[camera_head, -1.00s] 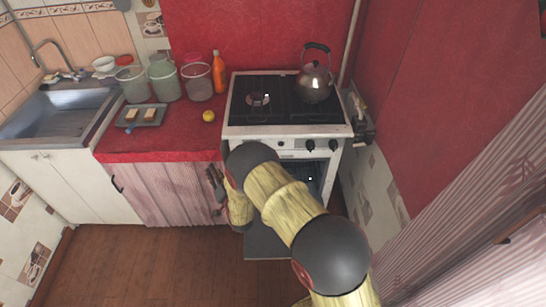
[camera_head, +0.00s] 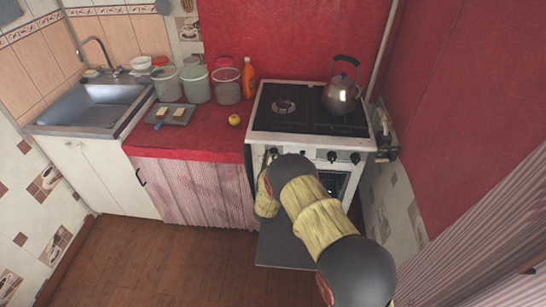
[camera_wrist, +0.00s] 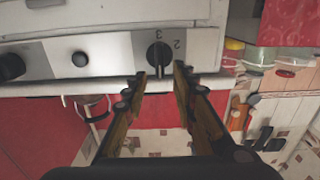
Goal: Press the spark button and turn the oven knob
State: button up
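The white stove (camera_head: 300,137) has a front panel with black knobs, also seen upside down in the wrist view. There, a black knob (camera_wrist: 158,54) with the numbers 2 and 3 beside it lies just ahead of my gripper (camera_wrist: 158,74). My gripper is open, its fingertips at either side of the knob's lower edge in the picture; I cannot tell whether they touch it. Another black knob (camera_wrist: 11,66) is at the left edge. In the head view my arm mostly hides my gripper.
The oven door (camera_head: 287,248) hangs open low in front. A kettle (camera_head: 342,95) stands on the hob. Left of the stove, the red counter (camera_head: 205,140) holds a yellow fruit (camera_head: 234,119), an orange bottle (camera_head: 248,78), buckets and a tray (camera_head: 170,115). Floor is free at left.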

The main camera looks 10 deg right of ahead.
aim_at(273, 154)
jog(key=shift+x, duration=1.25)
jog(key=shift+c, duration=1)
grip_shut()
